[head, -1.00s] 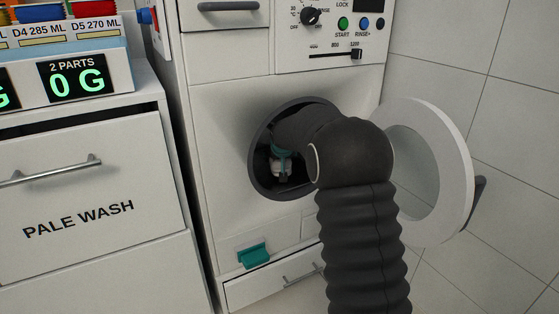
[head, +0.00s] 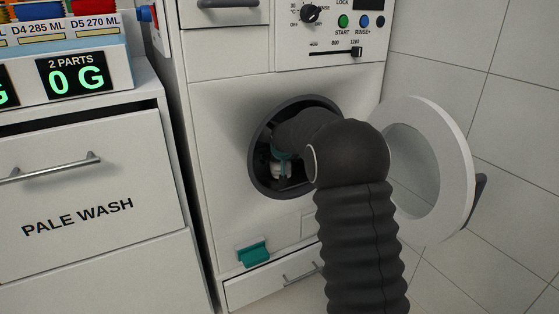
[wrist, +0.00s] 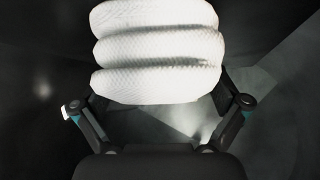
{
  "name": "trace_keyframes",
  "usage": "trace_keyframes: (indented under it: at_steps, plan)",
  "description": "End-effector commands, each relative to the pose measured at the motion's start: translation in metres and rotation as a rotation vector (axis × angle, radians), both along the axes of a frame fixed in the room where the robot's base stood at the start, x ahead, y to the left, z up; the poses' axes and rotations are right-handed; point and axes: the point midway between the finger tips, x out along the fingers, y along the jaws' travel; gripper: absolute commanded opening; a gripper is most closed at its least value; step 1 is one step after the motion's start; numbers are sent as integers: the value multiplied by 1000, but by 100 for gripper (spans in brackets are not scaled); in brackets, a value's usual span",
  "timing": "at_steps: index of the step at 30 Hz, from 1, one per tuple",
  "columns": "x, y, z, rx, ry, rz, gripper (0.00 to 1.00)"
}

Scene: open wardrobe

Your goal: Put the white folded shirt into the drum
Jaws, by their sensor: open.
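The white folded shirt (wrist: 157,50) fills the upper middle of the wrist view as a stack of thick folds. It is inside the dark drum (wrist: 40,85). My gripper (wrist: 160,103) is open, with one finger at each side of the shirt's near end; whether the fingertips touch it cannot be told. In the head view my arm reaches through the round drum opening (head: 254,160), and part of my gripper (head: 281,168) shows inside. My arm hides most of the opening, and I cannot make out the shirt there.
The round washer door (head: 458,170) stands open on the right, close to my arm. A control panel (head: 330,30) is above the opening. A teal latch (head: 253,254) is below it. A drawer cabinet marked PALE WASH (head: 75,255) stands left.

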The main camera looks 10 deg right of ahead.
Motion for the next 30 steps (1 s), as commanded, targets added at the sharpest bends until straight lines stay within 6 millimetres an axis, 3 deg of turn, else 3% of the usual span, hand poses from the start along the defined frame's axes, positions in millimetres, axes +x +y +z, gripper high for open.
trace_keyframes:
  at_steps: [7,22,30]
  plan:
    - [-8,1,13,0,-2,0,98]
    - [-72,6,76,1,-2,-1,98]
    - [-85,7,87,0,1,0,98]
